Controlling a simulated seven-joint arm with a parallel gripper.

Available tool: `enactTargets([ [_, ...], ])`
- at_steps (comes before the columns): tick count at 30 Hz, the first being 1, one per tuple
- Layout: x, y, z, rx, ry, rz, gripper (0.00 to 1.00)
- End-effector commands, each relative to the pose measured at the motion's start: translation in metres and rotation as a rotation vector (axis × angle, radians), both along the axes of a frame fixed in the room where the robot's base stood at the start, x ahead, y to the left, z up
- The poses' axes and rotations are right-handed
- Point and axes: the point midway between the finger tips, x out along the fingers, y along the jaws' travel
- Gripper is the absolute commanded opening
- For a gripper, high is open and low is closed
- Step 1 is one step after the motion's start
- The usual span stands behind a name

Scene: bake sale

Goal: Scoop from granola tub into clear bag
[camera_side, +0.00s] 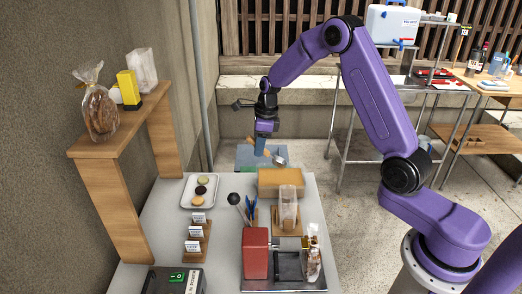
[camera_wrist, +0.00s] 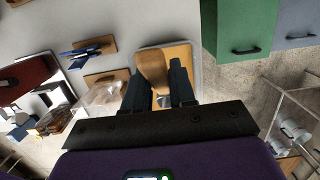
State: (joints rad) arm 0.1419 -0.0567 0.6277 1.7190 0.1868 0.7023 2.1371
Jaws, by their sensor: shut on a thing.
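My gripper (camera_side: 262,148) is shut on a scoop, above the far end of the table. The scoop has a wooden handle (camera_wrist: 152,68) between my fingers (camera_wrist: 159,80) in the wrist view. Its metal bowl (camera_side: 280,160) sticks out to the right in the side view; what it holds cannot be told. Below is a tan, box-like thing (camera_side: 281,182), seen pale-rimmed in the wrist view (camera_wrist: 182,53); it may be the granola tub. A clear bag (camera_side: 289,208) stands upright on a wooden stand, also faintly visible in the wrist view (camera_wrist: 102,98).
A white tray (camera_side: 187,201) with round cookies is on the left. Green (camera_wrist: 235,45) and blue-grey (camera_wrist: 293,22) boxes stand beyond the table. A wooden shelf (camera_side: 125,132) is left.

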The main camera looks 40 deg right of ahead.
Motion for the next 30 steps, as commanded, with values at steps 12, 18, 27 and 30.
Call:
enactTargets([
  [12,0.0,0.0,-0.022,-0.001,0.0,0.002,0.0],
  [18,0.0,0.0,-0.034,-0.001,0.0,0.002,0.0],
  [27,0.0,0.0,-0.052,-0.001,0.002,0.004,0.0],
  [30,0.0,0.0,-0.058,-0.001,0.0,0.004,0.0],
])
